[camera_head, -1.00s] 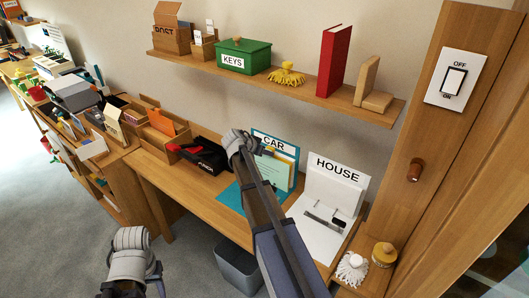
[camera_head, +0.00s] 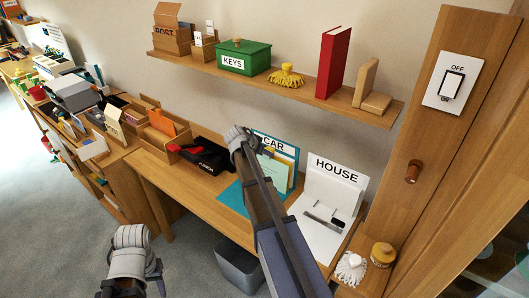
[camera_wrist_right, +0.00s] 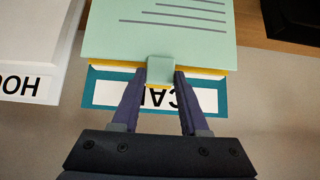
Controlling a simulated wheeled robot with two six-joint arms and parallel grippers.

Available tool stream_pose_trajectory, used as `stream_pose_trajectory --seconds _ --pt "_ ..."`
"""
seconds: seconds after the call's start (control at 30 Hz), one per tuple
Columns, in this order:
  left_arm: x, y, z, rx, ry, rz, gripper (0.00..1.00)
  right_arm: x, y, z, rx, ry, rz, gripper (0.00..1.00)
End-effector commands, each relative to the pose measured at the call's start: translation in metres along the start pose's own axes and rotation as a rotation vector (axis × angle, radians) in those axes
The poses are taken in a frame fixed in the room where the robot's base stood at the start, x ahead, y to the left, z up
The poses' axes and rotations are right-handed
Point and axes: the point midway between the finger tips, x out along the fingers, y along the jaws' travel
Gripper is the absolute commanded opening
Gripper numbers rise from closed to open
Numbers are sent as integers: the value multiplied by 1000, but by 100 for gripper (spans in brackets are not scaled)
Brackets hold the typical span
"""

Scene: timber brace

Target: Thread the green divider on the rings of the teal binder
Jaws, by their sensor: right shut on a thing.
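The teal binder (camera_head: 231,197) stands open on the desk, its upright cover labelled CAR. It also shows in the wrist view (camera_wrist_right: 101,74), with the label upside down. The pale green divider (camera_wrist_right: 160,32) has printed lines and a tab. My right gripper (camera_wrist_right: 161,72) is shut on the tab. In the head view the divider (camera_head: 272,174) is in front of the binder's upright cover, partly behind my right arm. A yellow sheet (camera_wrist_right: 208,73) shows along its edge. The binder's rings are hidden, so I cannot tell whether the divider touches them.
A white HOUSE binder (camera_head: 330,190) stands close on the right. A black and red case (camera_head: 208,157) lies to the left. A shelf (camera_head: 300,92) with a green KEYS box (camera_head: 243,60) hangs above. A grey bin (camera_head: 240,268) stands below the desk.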

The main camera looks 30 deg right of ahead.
Motion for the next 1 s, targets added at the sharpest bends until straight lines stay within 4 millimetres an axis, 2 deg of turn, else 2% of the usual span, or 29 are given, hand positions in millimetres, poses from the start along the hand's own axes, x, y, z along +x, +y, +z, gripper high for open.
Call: stream_pose_trajectory --seconds 0.8,0.83,1.0 --pt "0 0 0 0 0 0 50 3 0 -2 1 -1 1 0" --pt "0 0 0 0 0 0 50 3 0 -2 1 -1 1 46" --pt "0 0 0 0 0 0 50 3 0 -2 1 -1 0 65"
